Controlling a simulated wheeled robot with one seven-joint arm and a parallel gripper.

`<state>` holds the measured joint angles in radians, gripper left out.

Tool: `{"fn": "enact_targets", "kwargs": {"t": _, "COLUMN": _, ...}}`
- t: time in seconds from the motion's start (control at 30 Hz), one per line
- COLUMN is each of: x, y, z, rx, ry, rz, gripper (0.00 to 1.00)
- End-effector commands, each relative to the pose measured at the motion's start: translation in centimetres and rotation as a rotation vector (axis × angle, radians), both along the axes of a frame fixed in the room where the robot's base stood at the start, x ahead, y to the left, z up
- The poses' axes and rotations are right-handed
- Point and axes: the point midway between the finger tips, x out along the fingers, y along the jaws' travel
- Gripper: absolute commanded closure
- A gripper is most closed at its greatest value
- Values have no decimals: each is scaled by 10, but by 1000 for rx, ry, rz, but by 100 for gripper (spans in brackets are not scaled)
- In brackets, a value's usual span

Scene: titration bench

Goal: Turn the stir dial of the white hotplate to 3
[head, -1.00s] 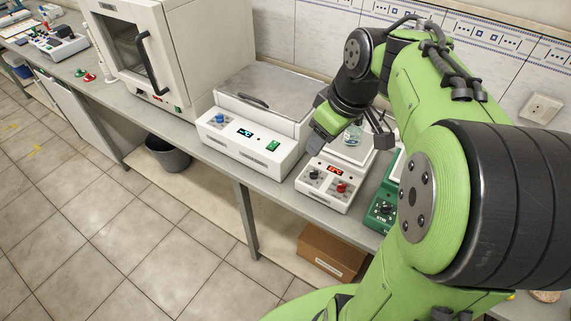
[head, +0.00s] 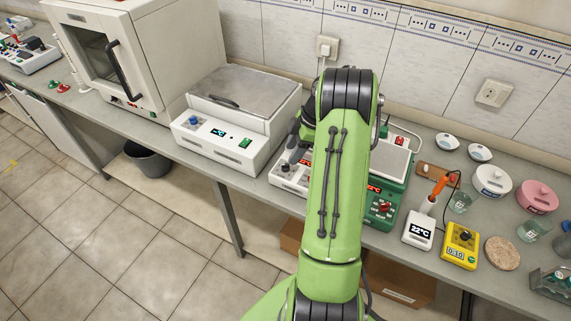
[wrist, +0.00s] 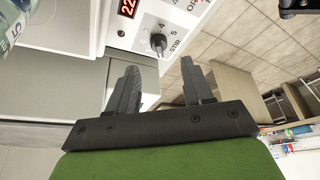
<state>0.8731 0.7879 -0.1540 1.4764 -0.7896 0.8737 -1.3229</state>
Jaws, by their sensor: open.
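The white hotplate (head: 281,181) is at the middle of the head view, mostly hidden behind my arm. In the wrist view its white front panel (wrist: 140,38) shows a red display and a dark stir dial (wrist: 158,42) beside the word STIR. The numbers 4 and 5 are readable next to the dial; its exact setting is not clear. My gripper (wrist: 160,75) is open and empty. Its two fingers point toward the panel, with the dial a little beyond the tips, roughly between them. The fingers do not touch the dial.
A green hotplate (head: 381,209) stands right of the white one, and a larger white device (head: 228,143) stands left. A glass vessel (wrist: 14,22) shows at the wrist view's top left corner. Further right are a white meter (head: 419,231) and a yellow meter (head: 460,246).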

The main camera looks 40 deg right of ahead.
Motion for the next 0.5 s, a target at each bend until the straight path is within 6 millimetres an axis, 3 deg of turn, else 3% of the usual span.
{"fn": "enact_targets", "kwargs": {"t": 0.03, "x": 3, "y": 5, "z": -13, "rx": 3, "ry": 3, "rz": 4, "gripper": 49}}
{"fn": "enact_targets", "kwargs": {"t": 0.2, "x": 10, "y": 14, "z": -41, "rx": 1, "ry": 2, "rz": 0, "gripper": 49}}
{"fn": "enact_targets", "kwargs": {"t": 0.5, "x": 13, "y": 18, "z": -52, "rx": -1, "ry": 0, "rz": 0, "gripper": 49}}
